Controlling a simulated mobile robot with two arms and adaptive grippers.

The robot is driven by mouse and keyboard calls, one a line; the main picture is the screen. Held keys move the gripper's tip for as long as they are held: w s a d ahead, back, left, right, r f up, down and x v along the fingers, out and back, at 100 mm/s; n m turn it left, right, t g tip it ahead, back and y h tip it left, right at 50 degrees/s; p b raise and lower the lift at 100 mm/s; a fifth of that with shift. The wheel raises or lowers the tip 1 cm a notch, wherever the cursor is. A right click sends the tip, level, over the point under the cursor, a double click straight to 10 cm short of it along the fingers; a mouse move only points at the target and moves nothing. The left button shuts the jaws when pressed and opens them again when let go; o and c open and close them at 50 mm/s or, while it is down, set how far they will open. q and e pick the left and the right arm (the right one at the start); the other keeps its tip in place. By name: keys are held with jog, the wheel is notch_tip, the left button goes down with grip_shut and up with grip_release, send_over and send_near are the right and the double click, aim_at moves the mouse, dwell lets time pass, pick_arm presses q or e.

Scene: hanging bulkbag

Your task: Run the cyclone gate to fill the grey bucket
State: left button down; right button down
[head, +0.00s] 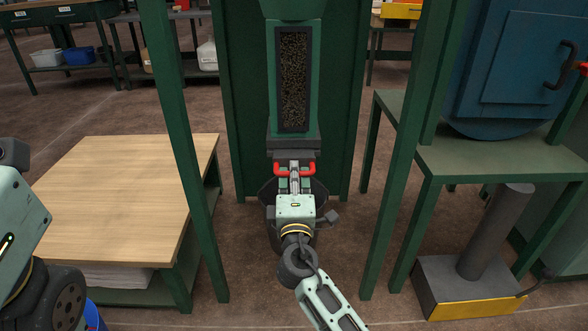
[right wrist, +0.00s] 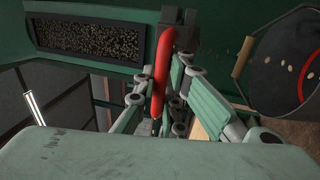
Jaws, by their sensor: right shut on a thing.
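The cyclone gate's red handle (head: 280,169) sits below a tall window of brown granules (head: 294,80) in the green housing. My right gripper (head: 294,172) is shut on the middle of this handle, which also shows in the right wrist view (right wrist: 162,65) as a red bar between the fingers. The grey bucket (head: 266,189) stands under the gate, mostly hidden behind my right gripper. In the right wrist view its dark inside (right wrist: 275,65) shows a red ring and a few pale pieces. Only part of my left arm shows; its gripper is not visible.
Green posts (head: 178,140) stand on both sides of the gate. A wooden-topped table (head: 110,190) is at left. A green stand (head: 480,155) carries a blue drum (head: 520,60) at right, with a grey pedal-like box (head: 460,285) on the floor below.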

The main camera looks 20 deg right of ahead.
jog(key=v, duration=0.3)
jog(key=shift+r, duration=0.25)
jog(key=c, duration=1.8)
grip_release()
jog(key=v, duration=1.2)
